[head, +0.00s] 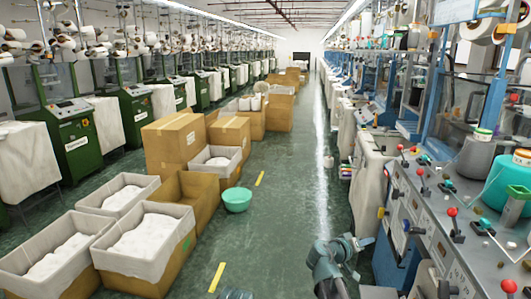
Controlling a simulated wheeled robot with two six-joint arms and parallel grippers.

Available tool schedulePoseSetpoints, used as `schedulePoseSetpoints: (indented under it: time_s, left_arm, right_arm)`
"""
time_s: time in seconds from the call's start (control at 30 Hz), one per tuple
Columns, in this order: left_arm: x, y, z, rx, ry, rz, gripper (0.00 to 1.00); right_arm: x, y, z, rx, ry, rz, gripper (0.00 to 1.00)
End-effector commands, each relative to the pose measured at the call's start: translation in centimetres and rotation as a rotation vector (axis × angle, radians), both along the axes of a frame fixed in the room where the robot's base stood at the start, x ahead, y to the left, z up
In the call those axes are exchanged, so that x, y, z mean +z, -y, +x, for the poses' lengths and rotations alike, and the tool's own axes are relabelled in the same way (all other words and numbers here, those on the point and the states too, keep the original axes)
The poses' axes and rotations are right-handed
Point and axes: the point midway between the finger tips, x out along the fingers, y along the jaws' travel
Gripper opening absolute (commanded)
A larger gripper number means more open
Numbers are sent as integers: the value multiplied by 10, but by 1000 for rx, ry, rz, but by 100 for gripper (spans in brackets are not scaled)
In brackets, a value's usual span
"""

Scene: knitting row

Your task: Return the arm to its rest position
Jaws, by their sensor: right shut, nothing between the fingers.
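My right arm, teal and grey, comes up from the bottom edge right of centre in the head view. Its right gripper (364,242) is small in the picture, shut and empty. It appears over the aisle beside the machine row on the right. My left gripper is not in view; only a dark bit of what may be my own body shows at the bottom edge.
A grey machine panel (431,210) with red-knobbed levers stands close to the right of my right arm. Lined boxes (178,268) and a green basin (237,200) stand on the left. The green aisle floor (290,180) ahead is clear.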

Motion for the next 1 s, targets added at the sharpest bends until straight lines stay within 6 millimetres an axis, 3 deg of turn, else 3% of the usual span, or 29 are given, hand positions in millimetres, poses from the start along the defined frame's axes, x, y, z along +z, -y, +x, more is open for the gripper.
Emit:
schedulePoseSetpoints:
  time_s: [0.03, 0.2, 0.3, 0.5, 0.7, 1.0]
  left_arm:
    - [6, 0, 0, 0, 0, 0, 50]
    - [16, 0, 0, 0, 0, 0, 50]
    - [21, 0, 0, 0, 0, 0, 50]
    - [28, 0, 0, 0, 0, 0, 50]
    - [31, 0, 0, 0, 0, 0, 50]
    - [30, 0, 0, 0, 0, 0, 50]
  right_arm:
    - [-14, -26, -20, 5, -59, 79, 0]
    - [-75, -115, -81, 51, -330, 363, 0]
    - [-101, -168, -121, 114, -500, 506, 0]
    - [-125, -254, -195, 260, -793, 716, 0]
    - [-129, -295, -236, 356, -950, 815, 0]
    - [-130, -302, -242, 374, -976, 833, 0]
